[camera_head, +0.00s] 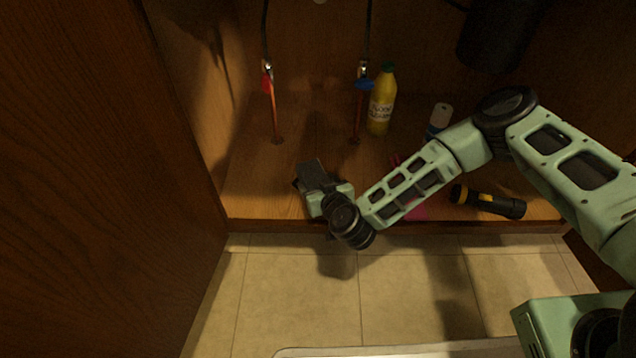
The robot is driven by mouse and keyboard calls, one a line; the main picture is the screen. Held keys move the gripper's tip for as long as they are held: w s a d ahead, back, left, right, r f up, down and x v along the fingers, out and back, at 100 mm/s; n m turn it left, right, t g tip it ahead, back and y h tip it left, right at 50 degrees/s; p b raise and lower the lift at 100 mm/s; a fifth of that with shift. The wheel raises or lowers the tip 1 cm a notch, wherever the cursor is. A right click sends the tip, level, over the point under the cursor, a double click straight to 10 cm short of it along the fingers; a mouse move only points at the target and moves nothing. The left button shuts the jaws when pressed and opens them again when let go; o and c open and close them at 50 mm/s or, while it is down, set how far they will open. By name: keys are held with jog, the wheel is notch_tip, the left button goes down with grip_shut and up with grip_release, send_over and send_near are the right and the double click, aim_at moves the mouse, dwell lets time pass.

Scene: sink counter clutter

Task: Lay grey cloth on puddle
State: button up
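My gripper (308,178) is inside the cabinet under the sink, low over the left-middle of the wooden floor (255,190). Its dark grey end points away from the camera, and I cannot tell whether its fingers are open or shut, or whether they hold anything. I cannot make out the grey cloth as a separate thing; it may be hidden by my gripper or arm. No puddle can be clearly told on the cabinet floor.
A yellow bottle (381,104) stands behind the right pipe (358,118); a copper pipe (273,108) rises at left. A white-and-blue container (439,118), a black-and-yellow flashlight (488,202) and a pink item (418,212) are near my arm. A cabinet door (90,180) borders the left.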

jog(key=shift+o, duration=1.1)
jog(key=shift+r, duration=0.25)
jog(key=p+v, duration=0.6)
jog(key=v, duration=0.4)
jog(key=shift+s+r, duration=0.2)
jog(key=shift+s, duration=0.15)
jog(key=shift+s+d+r+p, duration=0.1)
jog(key=shift+s+d+p, duration=0.25)
jog(key=shift+s, duration=0.25)
